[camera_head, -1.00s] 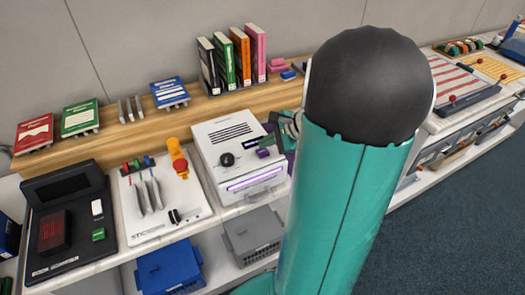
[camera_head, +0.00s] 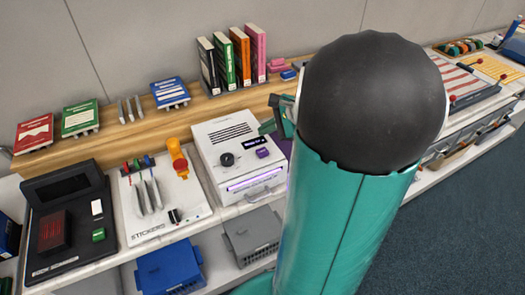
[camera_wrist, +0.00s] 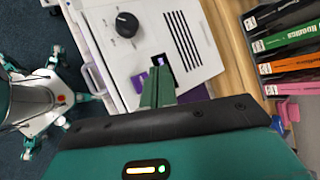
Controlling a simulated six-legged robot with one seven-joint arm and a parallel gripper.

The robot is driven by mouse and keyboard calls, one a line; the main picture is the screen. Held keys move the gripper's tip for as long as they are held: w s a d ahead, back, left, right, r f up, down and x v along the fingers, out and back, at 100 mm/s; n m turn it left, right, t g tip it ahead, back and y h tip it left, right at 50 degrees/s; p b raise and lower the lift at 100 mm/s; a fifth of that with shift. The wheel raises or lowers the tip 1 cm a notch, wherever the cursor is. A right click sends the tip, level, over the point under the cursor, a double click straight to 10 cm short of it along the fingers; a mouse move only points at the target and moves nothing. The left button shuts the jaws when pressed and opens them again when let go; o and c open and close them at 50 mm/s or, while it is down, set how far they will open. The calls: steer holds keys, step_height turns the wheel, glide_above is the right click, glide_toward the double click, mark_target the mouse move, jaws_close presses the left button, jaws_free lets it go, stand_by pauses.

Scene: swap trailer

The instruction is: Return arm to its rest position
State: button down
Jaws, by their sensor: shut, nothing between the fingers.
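My arm, a teal link with a black rounded joint, fills the middle right of the head view. My gripper shows in the wrist view as two green fingers (camera_wrist: 158,88) pressed together with nothing between them. In that view it is over the front part of a white machine (camera_wrist: 185,40), near its purple button; I cannot tell its exact height. The machine also stands on the counter in the head view (camera_head: 222,133), with a black knob, a small display and a lit purple slot. In the head view the gripper is mostly hidden behind my arm.
A wooden shelf (camera_head: 110,139) behind the machine carries upright books (camera_head: 240,55) and several flat ones. A white sticker board (camera_head: 185,200) and a black console (camera_head: 70,235) are at left. Blue (camera_head: 168,270) and grey (camera_head: 250,235) bins sit below. The floor (camera_head: 450,230) at right is clear.

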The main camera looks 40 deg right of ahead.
stand_by(0.8)
steer(key=s+a+r+n+g+h, duration=0.1)
steer(key=s+a+r+n, duration=0.1)
steer(key=a+n, duration=0.5)
steer(key=s+a+r+n+g+h, duration=0.1)
steer(key=s+a+r+n, duration=0.2)
steer(key=a+n, duration=0.4)
steer(key=s+a+r+n+h, duration=0.1)
steer(key=s+a+n, duration=0.3)
steer(key=a+n, duration=0.4)
steer(key=a+r, duration=0.1)
steer(key=a, duration=0.4)
steer(key=shift+s+a+r+g+h, duration=0.25)
steer(key=shift+s+a+g+h, duration=0.05)
steer(key=shift+s+g+h, duration=0.1)
steer(key=shift+w, duration=0.1)
stand_by(4.0)
